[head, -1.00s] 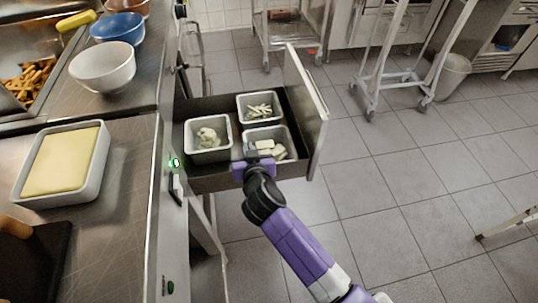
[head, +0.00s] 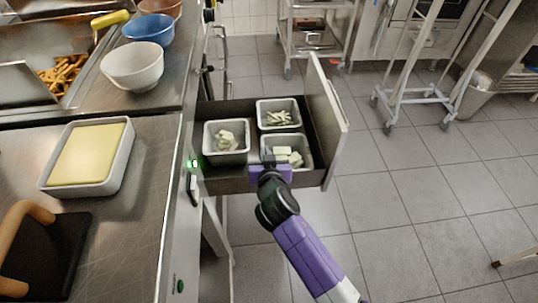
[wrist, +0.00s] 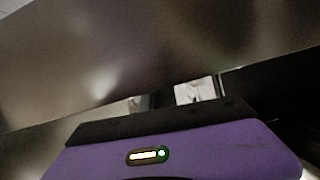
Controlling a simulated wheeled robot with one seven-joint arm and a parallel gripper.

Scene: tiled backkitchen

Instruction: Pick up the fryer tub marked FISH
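Three grey tubs stand in an open drawer in the head view. The left tub (head: 226,153) holds pale chunks, the back tub (head: 279,127) holds pale sticks, and the front right tub (head: 304,160) holds whitish blocks. I can read no FISH marking on any of them. My gripper (head: 268,158) is at the near left edge of the front right tub and partly covers it; I cannot tell whether it touches. In the wrist view its purple body fills the bottom, and its fingers are mostly hidden in the dark.
The open drawer (head: 330,110) has a raised front panel on its right. The steel counter (head: 140,185) to the left bears a white tray (head: 125,165) with a yellow slab, and bowls. Wheeled racks (head: 415,95) stand behind.

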